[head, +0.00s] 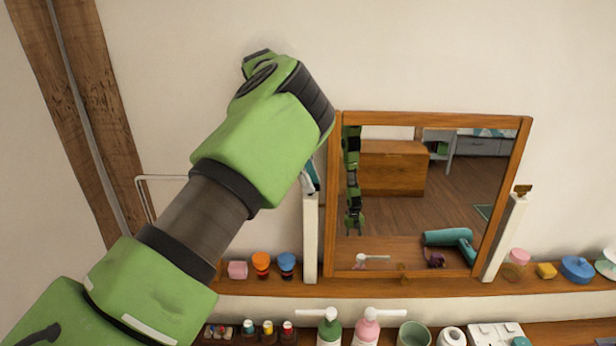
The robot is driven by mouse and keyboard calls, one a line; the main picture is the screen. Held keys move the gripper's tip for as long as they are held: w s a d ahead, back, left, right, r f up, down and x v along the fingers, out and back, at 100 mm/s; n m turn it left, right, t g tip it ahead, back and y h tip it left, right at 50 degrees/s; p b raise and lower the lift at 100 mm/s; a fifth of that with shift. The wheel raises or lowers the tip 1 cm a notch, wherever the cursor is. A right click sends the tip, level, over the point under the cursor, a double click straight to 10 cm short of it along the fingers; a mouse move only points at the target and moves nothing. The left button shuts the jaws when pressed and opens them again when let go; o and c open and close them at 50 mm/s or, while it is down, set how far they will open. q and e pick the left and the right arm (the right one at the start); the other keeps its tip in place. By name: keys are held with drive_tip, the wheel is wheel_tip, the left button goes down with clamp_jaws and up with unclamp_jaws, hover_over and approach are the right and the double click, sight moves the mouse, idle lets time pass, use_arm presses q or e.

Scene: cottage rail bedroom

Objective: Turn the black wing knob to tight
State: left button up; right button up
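The wooden-framed mirror (431,118) stands on a shelf between a white left post (311,240) and a white right post (503,238). A small brown knob (522,190) tops the right post. I cannot make out a black wing knob; the top of the left post is covered by my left arm. My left arm comes in from the lower left and bends at a green wrist. Only a dark and teal sliver of my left gripper (310,177) seems to show at the left post's top; its fingers are mostly hidden. My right gripper is not directly in view.
The wooden shelf (350,286) holds a pink block (237,270), orange (261,262) and blue (286,263) items left of the mirror. Pump bottles (330,328) and a cup (413,334) stand below. The mirror reflects a green arm and a teal hair dryer. Wall above is clear.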

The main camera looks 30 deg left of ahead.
use_arm(q)
drive_tip(key=shift+r, duration=0.1)
drive_tip(key=shift+r, duration=0.3)
wheel_tip(320, 180, up, 9)
drive_tip(key=shift+r, duration=0.15)
